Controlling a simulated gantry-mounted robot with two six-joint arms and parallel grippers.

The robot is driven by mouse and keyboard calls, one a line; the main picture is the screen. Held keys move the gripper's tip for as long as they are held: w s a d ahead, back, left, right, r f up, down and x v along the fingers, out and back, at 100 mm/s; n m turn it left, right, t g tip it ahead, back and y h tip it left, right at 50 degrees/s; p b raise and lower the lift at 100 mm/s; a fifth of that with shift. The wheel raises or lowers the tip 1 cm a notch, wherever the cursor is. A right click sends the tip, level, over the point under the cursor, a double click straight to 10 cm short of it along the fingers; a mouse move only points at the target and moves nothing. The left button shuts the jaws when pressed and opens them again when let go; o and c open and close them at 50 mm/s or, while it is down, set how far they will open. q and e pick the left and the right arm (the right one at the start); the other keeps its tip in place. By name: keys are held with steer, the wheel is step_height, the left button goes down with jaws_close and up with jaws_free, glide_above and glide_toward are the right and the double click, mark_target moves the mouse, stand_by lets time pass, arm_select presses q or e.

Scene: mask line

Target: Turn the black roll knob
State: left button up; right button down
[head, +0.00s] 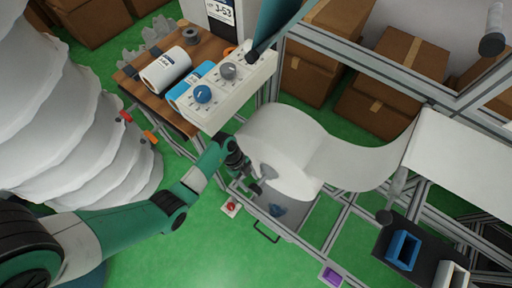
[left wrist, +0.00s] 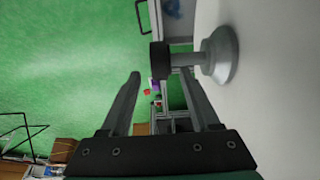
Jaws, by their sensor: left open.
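The large white roll (head: 292,135) hangs in the machine frame, its sheet running off to the right. In the left wrist view, the black roll knob (left wrist: 160,60) sticks out on a short shaft from a grey hub (left wrist: 220,57) on the roll's white face. My left gripper (left wrist: 163,82) is open, with the knob just ahead of and roughly between its fingertips; contact cannot be told. In the head view my left gripper (head: 248,178) is beside the roll's near face, by the hub (head: 267,172), and partly hides the knob. My right gripper is not in view.
A red button box (head: 231,207) is below the gripper. White stacked sacks (head: 60,110) stand left. Green floor in front is mostly clear.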

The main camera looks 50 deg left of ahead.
mark_target(253, 186)
arm_select(q)
steer(key=b+x, duration=0.4)
steer(key=x, duration=0.3)
steer(key=shift+d, duration=0.15)
jaws_close()
